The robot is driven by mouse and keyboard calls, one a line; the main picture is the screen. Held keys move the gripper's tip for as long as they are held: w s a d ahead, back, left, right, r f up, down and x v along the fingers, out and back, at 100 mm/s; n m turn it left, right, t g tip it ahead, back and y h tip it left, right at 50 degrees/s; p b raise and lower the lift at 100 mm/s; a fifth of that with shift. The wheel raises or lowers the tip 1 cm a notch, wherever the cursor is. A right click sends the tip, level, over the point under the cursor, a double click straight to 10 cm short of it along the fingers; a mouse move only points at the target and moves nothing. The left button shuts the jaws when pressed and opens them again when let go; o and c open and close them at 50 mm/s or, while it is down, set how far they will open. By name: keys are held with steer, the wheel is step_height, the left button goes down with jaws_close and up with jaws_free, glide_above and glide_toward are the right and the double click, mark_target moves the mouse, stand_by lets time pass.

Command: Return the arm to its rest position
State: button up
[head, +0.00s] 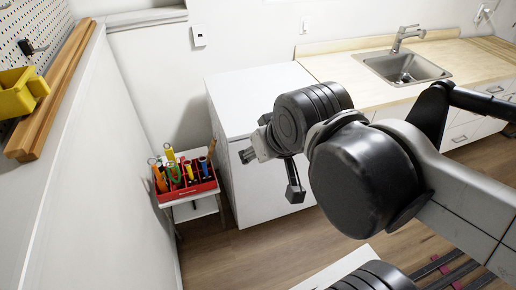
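My arm reaches in from the right edge of the head view, bent, with its large dark round joints in the middle of the picture. My gripper (250,154) is at the far end of the arm, small and partly hidden behind the wrist joints. It appears in front of the white cabinet, in the air. A dark jointed piece hangs below the wrist. I cannot tell whether the fingers are open or shut, and I see nothing held in them.
A red tool caddy (188,193) with several tools stands on a small stand at left. A white cabinet (262,185) and a counter with a sink (404,68) are behind my arm. A pegboard (30,28), wooden ledge (52,92) and yellow bin (20,92) are at upper left. Wooden floor (232,252) shows below.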

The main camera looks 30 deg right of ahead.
step_height(320, 180, down, 17)
steer(key=b, duration=1.6)
steer(key=shift+r+b, duration=0.15)
steer(key=shift+b, duration=0.2)
